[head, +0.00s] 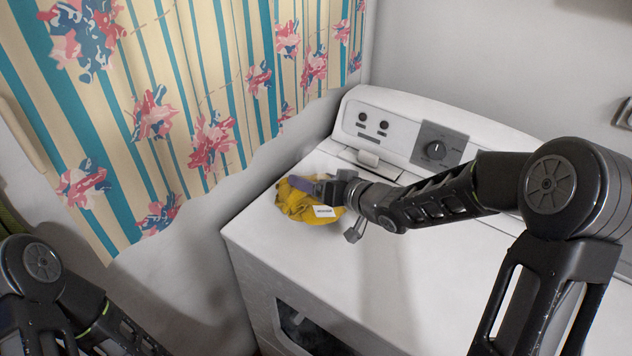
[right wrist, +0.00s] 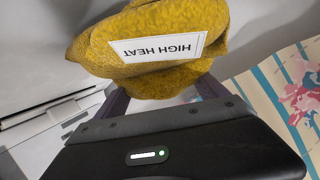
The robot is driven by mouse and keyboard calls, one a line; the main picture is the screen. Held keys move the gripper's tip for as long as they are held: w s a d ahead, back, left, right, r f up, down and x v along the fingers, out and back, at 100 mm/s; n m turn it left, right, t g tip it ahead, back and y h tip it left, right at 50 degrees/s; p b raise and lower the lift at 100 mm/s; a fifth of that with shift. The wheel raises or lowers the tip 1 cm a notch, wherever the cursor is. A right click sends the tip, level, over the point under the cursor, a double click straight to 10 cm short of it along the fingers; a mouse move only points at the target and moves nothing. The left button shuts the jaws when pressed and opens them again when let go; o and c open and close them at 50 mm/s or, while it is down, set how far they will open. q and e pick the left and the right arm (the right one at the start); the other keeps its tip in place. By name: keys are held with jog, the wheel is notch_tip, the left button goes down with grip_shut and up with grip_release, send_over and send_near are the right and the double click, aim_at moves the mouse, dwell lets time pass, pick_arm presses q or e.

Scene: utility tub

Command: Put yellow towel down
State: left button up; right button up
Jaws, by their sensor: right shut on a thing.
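The yellow towel (head: 294,203) is a crumpled bundle with a white label. In the head view it is at the left end of the white machine's top, near the back left corner. My right gripper (head: 318,189) is shut on the towel. In the right wrist view the towel (right wrist: 150,35) sits between the purple fingers, with its "HIGH HEAT" label facing the camera. I cannot tell whether the towel touches the machine top or hangs just above it. My left arm shows at the lower left, but its gripper is out of view.
The white machine (head: 440,280) has a raised back panel with knobs (head: 435,148). Its top is mostly clear to the right of the towel, under my right arm. A striped floral curtain (head: 190,110) hangs at the left, close to the towel.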

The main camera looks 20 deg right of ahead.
jog(key=shift+f, duration=0.1)
jog(key=shift+f, duration=0.1)
jog(key=shift+f, duration=0.15)
jog(key=o, duration=1.5)
jog(key=shift+o, duration=0.2)
jog(key=shift+r, duration=0.35)
jog(key=shift+s+d, duration=0.2)
jog(key=shift+s, duration=0.1)
jog(key=v, duration=1.1)
jog(key=shift+s+p, duration=0.2)
jog(key=shift+p, duration=0.1)
